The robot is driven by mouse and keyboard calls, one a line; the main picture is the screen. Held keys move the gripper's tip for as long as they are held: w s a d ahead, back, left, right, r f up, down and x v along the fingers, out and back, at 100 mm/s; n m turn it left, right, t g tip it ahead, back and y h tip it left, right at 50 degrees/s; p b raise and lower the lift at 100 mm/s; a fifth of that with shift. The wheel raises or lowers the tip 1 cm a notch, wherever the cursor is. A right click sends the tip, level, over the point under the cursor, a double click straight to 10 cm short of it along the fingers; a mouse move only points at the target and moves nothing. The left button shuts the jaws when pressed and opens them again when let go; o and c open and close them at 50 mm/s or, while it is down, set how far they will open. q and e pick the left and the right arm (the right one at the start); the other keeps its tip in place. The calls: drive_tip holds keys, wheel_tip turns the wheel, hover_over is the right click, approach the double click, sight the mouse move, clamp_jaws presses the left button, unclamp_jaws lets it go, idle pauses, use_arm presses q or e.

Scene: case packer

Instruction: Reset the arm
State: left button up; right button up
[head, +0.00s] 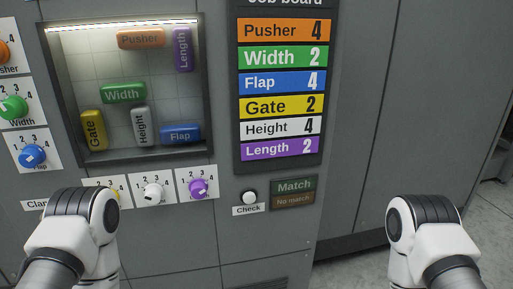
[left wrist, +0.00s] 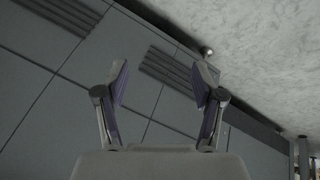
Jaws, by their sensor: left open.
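My left arm (head: 72,235) comes in at the lower left of the head view, in front of the grey case packer panel (head: 340,120). My left gripper's fingers are outside the head view. In the left wrist view my left gripper (left wrist: 160,85) is open with nothing between its fingers. Grey panels with vents lie behind it, apart from the fingers. My right arm (head: 432,235) shows at the lower right of the head view, and its gripper is out of frame.
A window (head: 205,100) holds labelled coloured blocks. Numbered knobs such as the blue one (head: 32,156) and purple one (head: 198,187) surround it. A job board (head: 237,100), a white Check button (head: 249,197) and a Match sign (head: 293,186) are to the right. Pale floor (head: 490,215) shows at right.

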use_arm(q)
drive_tip(key=s+f+m+g, duration=0.3)
drive_tip(key=s+m+g, duration=0.35)
drive_tip(key=s, duration=0.45)
wheel_tip(320, 180, up, 15)
drive_tip(key=m+p, duration=0.1)
drive_tip(key=p, duration=1.3)
drive_tip(key=shift+d+f+t, duration=0.2)
drive_tip(key=shift+d+t, duration=0.25)
drive_tip(key=shift+s, duration=0.1)
